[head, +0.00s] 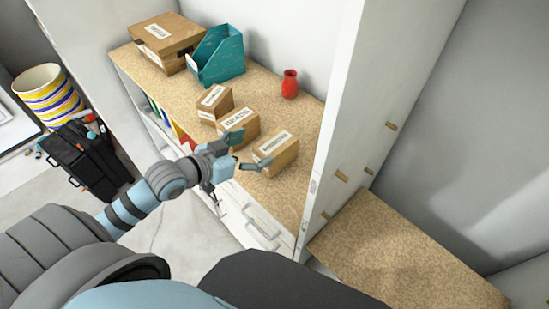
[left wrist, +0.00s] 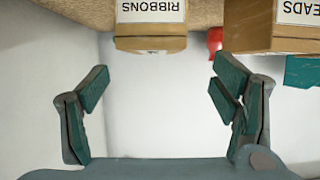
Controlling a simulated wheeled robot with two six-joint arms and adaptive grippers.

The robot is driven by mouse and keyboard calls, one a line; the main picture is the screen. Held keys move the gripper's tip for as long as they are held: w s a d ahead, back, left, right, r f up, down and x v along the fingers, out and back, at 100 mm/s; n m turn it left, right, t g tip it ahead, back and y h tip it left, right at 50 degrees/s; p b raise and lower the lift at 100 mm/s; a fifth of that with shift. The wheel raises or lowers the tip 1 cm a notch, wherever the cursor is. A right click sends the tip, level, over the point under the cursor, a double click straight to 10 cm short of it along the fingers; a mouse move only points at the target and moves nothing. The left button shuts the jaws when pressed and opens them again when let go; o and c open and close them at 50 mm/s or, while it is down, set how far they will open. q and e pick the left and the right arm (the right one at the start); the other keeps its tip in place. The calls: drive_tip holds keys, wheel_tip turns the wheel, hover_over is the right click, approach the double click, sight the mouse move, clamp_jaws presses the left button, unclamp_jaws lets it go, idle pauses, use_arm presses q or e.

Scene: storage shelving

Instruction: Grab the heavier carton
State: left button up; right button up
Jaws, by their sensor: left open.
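Three brown cardboard cartons with white labels stand on the cork-topped shelf. The nearest carton (head: 283,158) appears to be the one labelled RIBBONS (left wrist: 150,43) in the left wrist view. The middle carton (head: 248,131) is labelled BEADS and also shows in the left wrist view (left wrist: 262,42). The smallest carton (head: 222,108) is behind it, its label too small to read. My left gripper (head: 245,152) is open and empty at the shelf's front edge, its fingers pointing at the RIBBONS carton. In the left wrist view the carton lies beyond the spread fingertips (left wrist: 162,72). My right gripper is not in view.
A teal file holder (head: 222,62), a large cardboard box (head: 160,45) and a red vase (head: 289,86) stand farther back on the shelf. A tall white panel (head: 345,110) bounds the shelf at right. White drawers (head: 250,222) are below the edge.

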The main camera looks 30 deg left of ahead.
sight(275, 142)
use_arm(q)
drive_tip(key=x, duration=0.5)
drive_tip(key=d+x, duration=0.1)
drive_tip(key=x, duration=0.2)
drive_tip(key=shift+f, duration=0.1)
drive_tip(key=c, duration=1.8)
